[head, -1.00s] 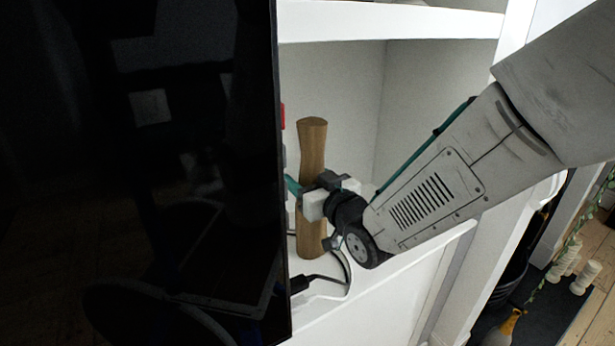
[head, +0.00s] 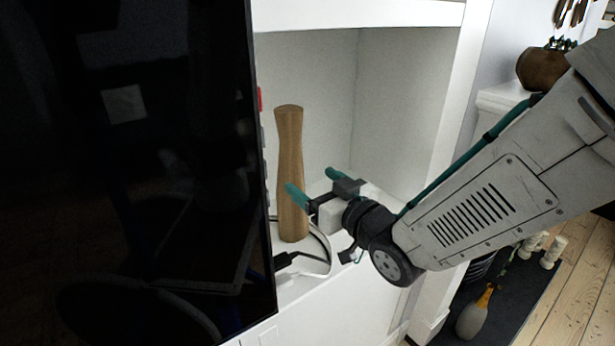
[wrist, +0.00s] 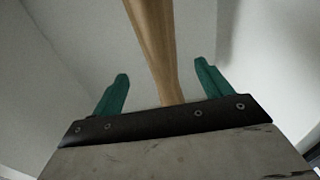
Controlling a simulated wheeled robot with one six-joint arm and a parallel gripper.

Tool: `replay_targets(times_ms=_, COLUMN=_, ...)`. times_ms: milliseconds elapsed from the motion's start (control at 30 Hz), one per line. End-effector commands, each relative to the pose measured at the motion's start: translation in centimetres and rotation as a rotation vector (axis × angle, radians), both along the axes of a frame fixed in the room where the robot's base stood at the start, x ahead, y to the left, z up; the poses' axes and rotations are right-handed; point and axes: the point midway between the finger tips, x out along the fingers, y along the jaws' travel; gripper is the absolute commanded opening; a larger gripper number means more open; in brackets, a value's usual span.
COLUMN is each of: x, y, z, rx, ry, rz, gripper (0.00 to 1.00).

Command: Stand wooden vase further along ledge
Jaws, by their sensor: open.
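The wooden vase (head: 290,172) is a tall, narrow brown piece, slightly waisted. It stands upright on the white ledge (head: 300,289), close to the right edge of the large black screen. My gripper (head: 313,184) is open, its teal fingers just right of the vase in the head view, one fingertip overlapping the vase's outline. In the wrist view the vase (wrist: 154,48) rises beyond my gripper (wrist: 160,82), between the two spread fingers, with a gap on each side. I cannot tell how far in front of the fingertips it is.
The black screen (head: 140,170) fills the left. A black cable and plug (head: 300,259) lie at the vase's foot. The alcove's right wall (head: 405,110) bounds the ledge; some room shows between it and the vase. A brown pot (head: 541,69) and a bottle (head: 474,316) are further right.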

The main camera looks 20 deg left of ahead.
Motion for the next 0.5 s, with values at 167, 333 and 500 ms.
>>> replay_targets(times_ms=167, x=-0.5, y=-0.6, z=0.0, rx=0.001, ry=0.001, rz=0.006, gripper=0.78)
replay_targets(times_ms=333, x=-0.7, y=-0.6, z=0.0, rx=0.001, ry=0.001, rz=0.008, gripper=0.78)
replay_targets(times_ms=500, x=0.0, y=-1.6, z=0.2, rx=-0.025, ry=0.014, rz=-0.019, gripper=0.78)
